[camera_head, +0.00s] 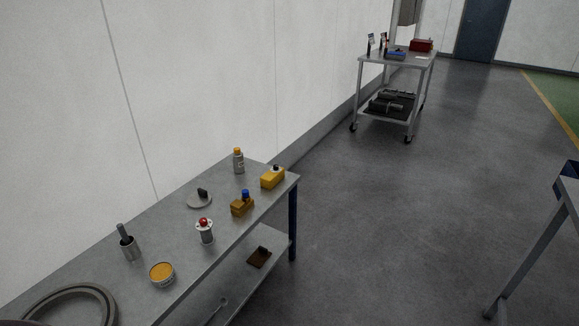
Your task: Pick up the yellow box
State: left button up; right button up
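A bright yellow box (272,179) with a small black and white piece on top sits at the far right corner of the grey metal workbench (225,232). A darker, ochre-yellow block (241,208) with a blue knob on top stands just nearer, to its left. The two are apart. Neither of my grippers shows in the head view.
The bench also holds an orange-capped bottle (238,162), a red-topped canister (204,232), an open orange-filled tin (162,273), a grey cup (128,246), a round disc (199,200) and a large ring (70,303). A wheeled cart (392,59) stands beyond.

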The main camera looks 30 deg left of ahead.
aim_at(273, 177)
jog(key=i+u, duration=0.15)
jog(key=i, duration=0.5)
jog(key=i+l+u, duration=0.1)
jog(key=i, duration=0.55)
jog(key=i+l+u, duration=0.1)
jog(key=i+u, duration=0.4)
jog(key=i+l+u, duration=0.3)
jog(key=u, duration=0.2)
